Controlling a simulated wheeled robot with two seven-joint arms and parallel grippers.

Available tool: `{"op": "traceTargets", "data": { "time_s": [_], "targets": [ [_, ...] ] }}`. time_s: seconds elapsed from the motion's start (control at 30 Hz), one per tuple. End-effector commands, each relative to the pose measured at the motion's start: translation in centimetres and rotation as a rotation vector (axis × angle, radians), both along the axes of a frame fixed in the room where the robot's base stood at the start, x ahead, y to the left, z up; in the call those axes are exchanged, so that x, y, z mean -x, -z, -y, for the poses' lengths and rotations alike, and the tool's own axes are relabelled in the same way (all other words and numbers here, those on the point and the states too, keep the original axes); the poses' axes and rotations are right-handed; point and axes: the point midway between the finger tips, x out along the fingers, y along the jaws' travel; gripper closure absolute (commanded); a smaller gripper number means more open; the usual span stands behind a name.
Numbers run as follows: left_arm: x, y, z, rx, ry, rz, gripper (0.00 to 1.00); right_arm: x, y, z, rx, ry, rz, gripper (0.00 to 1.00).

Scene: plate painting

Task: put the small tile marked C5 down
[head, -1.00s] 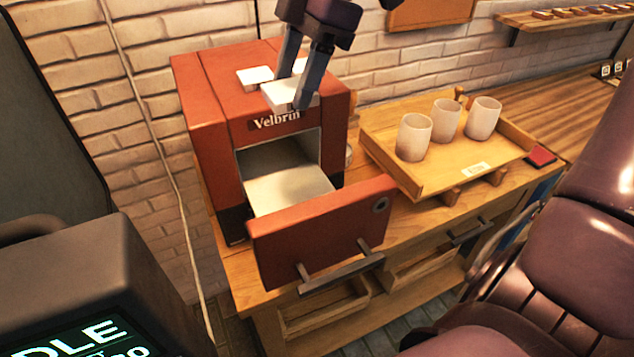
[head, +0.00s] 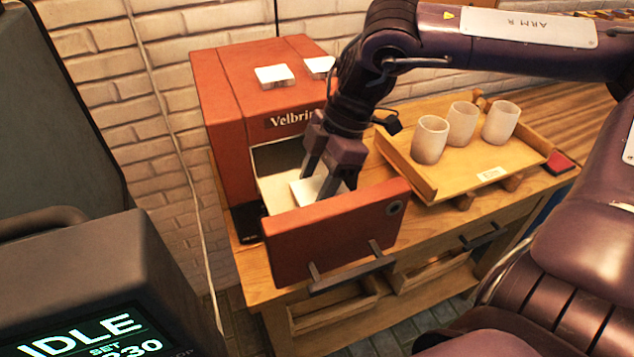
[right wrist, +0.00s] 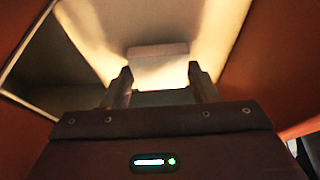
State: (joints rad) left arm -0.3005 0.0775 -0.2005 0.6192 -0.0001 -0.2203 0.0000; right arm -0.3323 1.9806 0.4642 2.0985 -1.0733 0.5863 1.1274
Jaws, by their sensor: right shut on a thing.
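A small white tile (head: 307,190) is in my right gripper (head: 326,192). The gripper points down inside the open drawer of the red Velbrin kiln, and its two fingers are shut on the tile. The tile is low, at or just above the drawer's pale floor (head: 272,170); whether it touches cannot be told. No mark on it is legible. In the right wrist view the gripper's fingers (right wrist: 161,82) reach into the pale, lit drawer. My left gripper is not in view.
The red drawer front (head: 335,235) with its handle stands in front of the gripper. Two white tiles (head: 274,76) lie on top of the kiln (head: 228,105). A wooden tray (head: 425,185) with three white cups (head: 430,140) stands at right.

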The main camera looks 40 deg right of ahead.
Motion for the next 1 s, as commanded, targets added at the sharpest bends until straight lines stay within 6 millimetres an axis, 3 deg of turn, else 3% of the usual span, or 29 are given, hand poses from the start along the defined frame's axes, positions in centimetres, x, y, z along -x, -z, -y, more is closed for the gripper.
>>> {"op": "traceTargets", "data": {
  "time_s": [0.1, 0.5, 0.53, 0.67, 1.0],
  "targets": [
    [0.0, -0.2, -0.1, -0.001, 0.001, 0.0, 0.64, 0.0, 1.2, 0.0, -0.001, 0.001, -0.001, 0.7],
    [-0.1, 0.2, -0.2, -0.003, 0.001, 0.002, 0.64, 0.0, 1.8, 0.0, 0.0, 0.001, 0.001, 0.7],
    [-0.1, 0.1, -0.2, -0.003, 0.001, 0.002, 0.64, 0.0, 1.7, 0.0, 0.0, 0.001, 0.0, 0.43],
    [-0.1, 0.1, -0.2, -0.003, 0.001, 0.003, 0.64, 0.0, 1.7, 0.0, 0.0, 0.001, 0.0, 0.26],
    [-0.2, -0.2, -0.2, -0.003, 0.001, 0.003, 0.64, 0.0, 1.3, 0.0, 0.0, 0.001, 0.0, 0.24]
  ]
}}
